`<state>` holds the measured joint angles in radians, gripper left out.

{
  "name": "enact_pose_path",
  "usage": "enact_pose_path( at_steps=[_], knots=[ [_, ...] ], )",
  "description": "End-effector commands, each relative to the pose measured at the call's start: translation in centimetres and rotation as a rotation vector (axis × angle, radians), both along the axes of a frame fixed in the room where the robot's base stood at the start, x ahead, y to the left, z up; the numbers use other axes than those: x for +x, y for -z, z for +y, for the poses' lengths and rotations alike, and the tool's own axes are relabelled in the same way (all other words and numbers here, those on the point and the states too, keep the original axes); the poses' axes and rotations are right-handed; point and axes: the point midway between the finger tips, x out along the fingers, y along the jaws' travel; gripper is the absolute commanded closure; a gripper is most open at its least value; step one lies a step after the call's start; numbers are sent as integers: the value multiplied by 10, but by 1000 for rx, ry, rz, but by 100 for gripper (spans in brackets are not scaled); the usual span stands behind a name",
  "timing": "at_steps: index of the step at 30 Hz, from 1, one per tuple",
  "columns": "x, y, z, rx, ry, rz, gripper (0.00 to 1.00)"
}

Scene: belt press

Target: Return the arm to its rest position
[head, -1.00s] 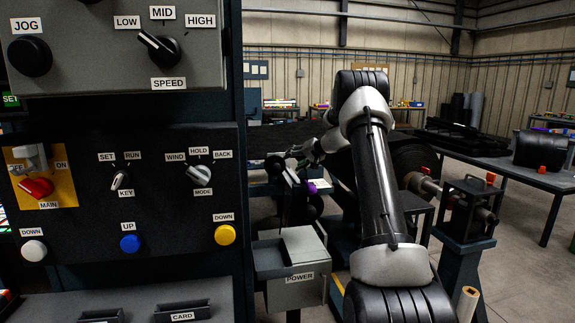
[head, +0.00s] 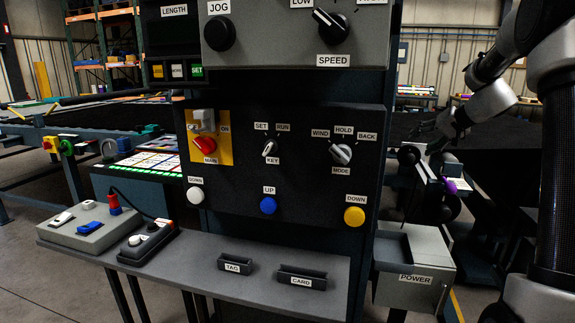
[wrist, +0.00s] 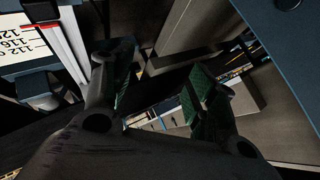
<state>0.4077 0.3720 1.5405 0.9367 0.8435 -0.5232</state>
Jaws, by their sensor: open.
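My arm (head: 565,150) stands at the right edge in the head view, its upper part cut off by the frame. My gripper (head: 437,130) is small and dark there, at the end of the pale wrist links, to the right of the control panel and above the grey POWER box. Its fingers are hard to make out in that view. In the wrist view my gripper (wrist: 160,92) has its two green-padded fingers spread apart, with nothing between them.
The control panel (head: 290,215) with knobs and buttons stands in the middle. The POWER box (head: 415,285) is beneath my gripper. A grey shelf (head: 220,285) holds a TAG slot, a CARD slot and small control boxes. A white numbered scale (wrist: 25,45) is close in the wrist view.

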Motion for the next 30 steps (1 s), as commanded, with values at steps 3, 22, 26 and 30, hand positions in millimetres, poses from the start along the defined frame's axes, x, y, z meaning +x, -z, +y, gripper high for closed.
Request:
enact_pose_path(
  at_steps=[3, 22, 26, 30],
  knots=[
    [-76, -28, 52, -81, -81, 74, 42],
    [-423, 8, 103, -572, -255, 311, 42],
    [-439, 17, 98, -605, -254, 318, 42],
    [-441, 18, 97, -611, -254, 321, 42]
  ],
)
